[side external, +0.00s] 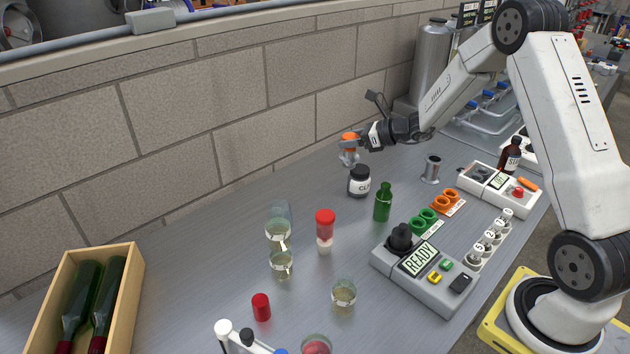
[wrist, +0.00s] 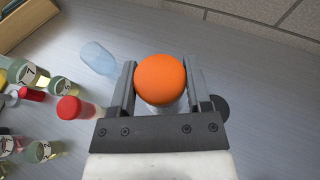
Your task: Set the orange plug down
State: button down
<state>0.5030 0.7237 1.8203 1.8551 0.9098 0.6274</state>
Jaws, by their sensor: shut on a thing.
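The orange plug (side external: 349,137) has a rounded orange top and a clear or greyish lower part. My gripper (side external: 350,146) is shut on it and holds it in the air above the far side of the bench, near the wall. In the wrist view the orange plug (wrist: 160,80) sits between the two fingers of my gripper (wrist: 159,68). Its lower part is mostly hidden under the orange top.
A black-lidded jar (side external: 360,182) stands just below the plug, with a green bottle (side external: 383,204) nearby. An orange holder (side external: 444,201) and a green holder (side external: 424,220) stand to the right. Glass vessels (side external: 279,228) and a red-capped container (side external: 325,224) stand nearer. Bare bench lies left of the jar.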

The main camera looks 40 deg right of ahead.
jog(key=s+d+m+t+h, duration=0.1)
jog(key=s+d+m+h, duration=0.45)
jog(key=s+d, duration=0.6)
jog(key=w+d+f, duration=0.3)
jog(key=w+f, duration=0.2)
jog(key=w, duration=0.1)
jog(key=w+d+f, duration=0.3)
jog(key=w+f, duration=0.1)
jog(key=w, duration=0.3)
jog(key=shift+d+f, duration=0.3)
jog(key=shift+f, duration=0.05)
jog(key=shift+w+h, duration=0.1)
jog(key=shift+h, duration=0.15)
jog(key=shift+w+d+f, duration=0.1)
jog(key=shift+w+f, duration=0.1)
jog(key=shift+f, duration=1.6)
jog(key=shift+f, duration=0.15)
